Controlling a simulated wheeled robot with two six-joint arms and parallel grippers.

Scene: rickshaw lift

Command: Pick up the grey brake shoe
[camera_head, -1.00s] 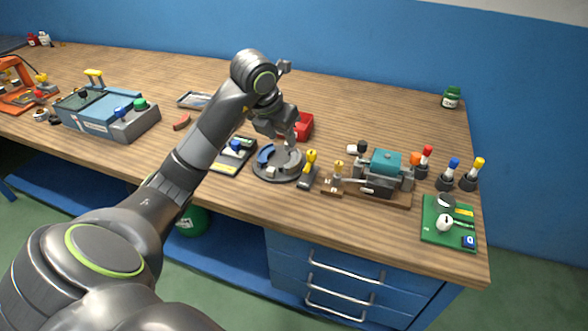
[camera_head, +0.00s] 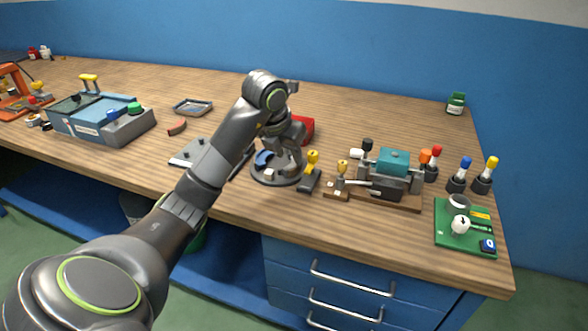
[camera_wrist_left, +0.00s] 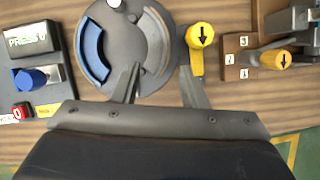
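The grey brake shoe (camera_wrist_left: 157,42) is a curved block on the right side of a round dark plate (camera_head: 273,180). In the wrist view a blue curved shoe (camera_wrist_left: 92,48) lies on the plate's left side. My left gripper (camera_wrist_left: 160,88) is open and empty, pointing at the plate. Its left fingertip appears on the inner side of the grey shoe, its right fingertip between the plate and a yellow lever (camera_wrist_left: 200,36). In the head view my left gripper (camera_head: 294,160) hides most of the grey shoe. My right gripper is not in view.
A red bin (camera_head: 304,128) stands behind the plate. The yellow-handled lever (camera_head: 312,158) stands close on its right. A teal-topped machine (camera_head: 392,160) is further right. A press panel (camera_wrist_left: 32,55) with a blue button lies to the left. The table's back is largely clear.

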